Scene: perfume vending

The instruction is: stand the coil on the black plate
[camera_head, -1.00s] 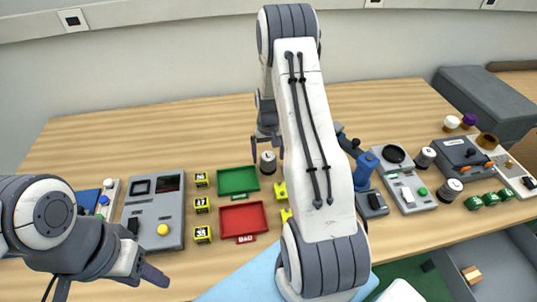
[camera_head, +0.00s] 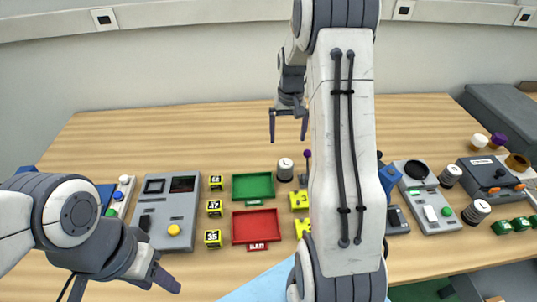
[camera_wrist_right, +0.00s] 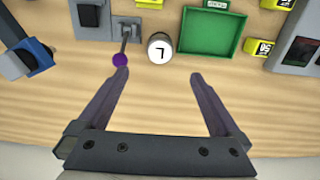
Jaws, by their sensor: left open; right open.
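A short grey cylinder with a white top marked L (camera_head: 285,169), probably the coil, stands upright on the table right of the green tray. It also shows in the wrist view (camera_wrist_right: 160,46). A round black plate (camera_head: 413,169) lies on a grey device at the right. My right gripper (camera_head: 289,125) is open and empty, behind and above the marked cylinder. In the wrist view the cylinder is just beyond the open fingertips (camera_wrist_right: 160,74), apart from them. My left gripper (camera_head: 163,279) is open and empty at the lower left.
A lever with a purple knob (camera_wrist_right: 120,60) stands close beside the cylinder. A green tray (camera_head: 253,200) and red tray (camera_head: 232,228) are nearby. Similar cylinders (camera_head: 450,175) stand at the right. My right arm covers the middle. The table's back strip is clear.

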